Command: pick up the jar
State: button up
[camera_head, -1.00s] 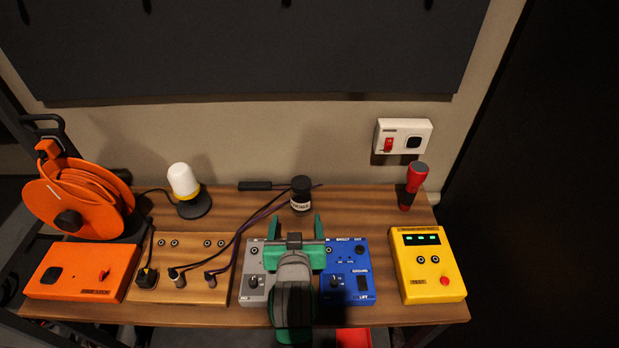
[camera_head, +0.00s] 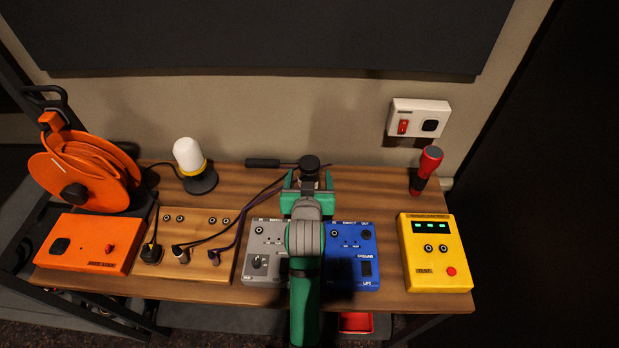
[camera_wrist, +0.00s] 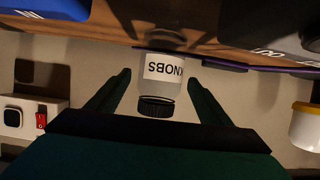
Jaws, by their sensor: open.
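In the wrist view the gripper (camera_wrist: 159,78) has one finger on each side of the jar, with a visible gap on both sides.
The wooden desk (camera_head: 385,195) holds a grey box (camera_head: 264,240) and a blue box (camera_head: 352,265) under my arm. A thin cable (camera_wrist: 225,67) runs by the jar. A white lamp (camera_head: 190,156) stands left and a red flashlight (camera_head: 427,168) right. The wall is close behind.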

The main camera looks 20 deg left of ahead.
jog(key=shift+x, duration=1.1)
jog(key=shift+w, duration=0.1)
jog(key=c, duration=1.2)
jog(key=shift+d, duration=0.1)
